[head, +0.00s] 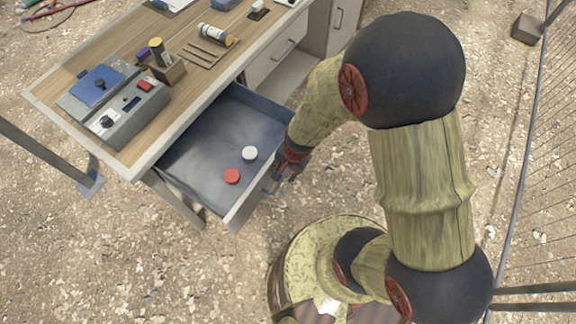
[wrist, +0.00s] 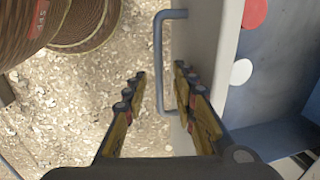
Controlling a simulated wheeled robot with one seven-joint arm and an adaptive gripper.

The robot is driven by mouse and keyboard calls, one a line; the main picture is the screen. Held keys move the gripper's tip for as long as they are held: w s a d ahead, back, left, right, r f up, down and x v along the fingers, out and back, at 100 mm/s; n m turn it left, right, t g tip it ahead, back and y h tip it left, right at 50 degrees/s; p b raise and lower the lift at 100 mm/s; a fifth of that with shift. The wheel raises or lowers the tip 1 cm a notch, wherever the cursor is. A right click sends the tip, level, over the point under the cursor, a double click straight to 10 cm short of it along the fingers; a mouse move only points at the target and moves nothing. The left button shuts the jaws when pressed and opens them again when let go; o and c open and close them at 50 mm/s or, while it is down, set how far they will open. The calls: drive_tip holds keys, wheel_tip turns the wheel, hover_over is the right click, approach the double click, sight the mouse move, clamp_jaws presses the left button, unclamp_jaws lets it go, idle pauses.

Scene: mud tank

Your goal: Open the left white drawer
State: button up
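The left white drawer (head: 200,150) is pulled out from the wooden-topped desk in the head view. Its dark inside holds a red disc (head: 232,176) and a white disc (head: 250,153). My gripper (head: 278,176) is at the outer side of the drawer front, where it hides most of the handle. In the wrist view the grey bar handle (wrist: 158,55) stands out from the white drawer front (wrist: 208,45). My gripper (wrist: 160,72) is open there, with one finger on each side of the bar and gaps between bar and fingers.
A second white drawer (head: 275,58) to the right is shut. The desk top (head: 125,42) carries a grey control box (head: 115,108), a wooden block (head: 167,72) and small items. A metal post (head: 45,152) stands at left and a wire fence (head: 545,150) at right. Gravelly ground lies in front.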

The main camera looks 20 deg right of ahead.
wheel_tip(320, 180, up, 11)
drive_tip(key=s+d, duration=0.1)
drive_tip(key=shift+s+f, duration=0.2)
drive_tip(key=shift+s, duration=0.15)
idle(0.4)
drive_tip(key=s+r+n+t, duration=0.2)
drive_tip(key=r+n, duration=0.3)
drive_tip(key=r, duration=0.7)
drive_tip(key=s+d+r+n+t+h, duration=0.1)
drive_tip(key=s+r+n, duration=0.3)
drive_tip(key=r, duration=0.9)
drive_tip(key=shift+s+r+n+t, duration=0.3)
drive_tip(key=shift+s+n+t, duration=0.1)
drive_tip(key=shift+n, duration=0.6)
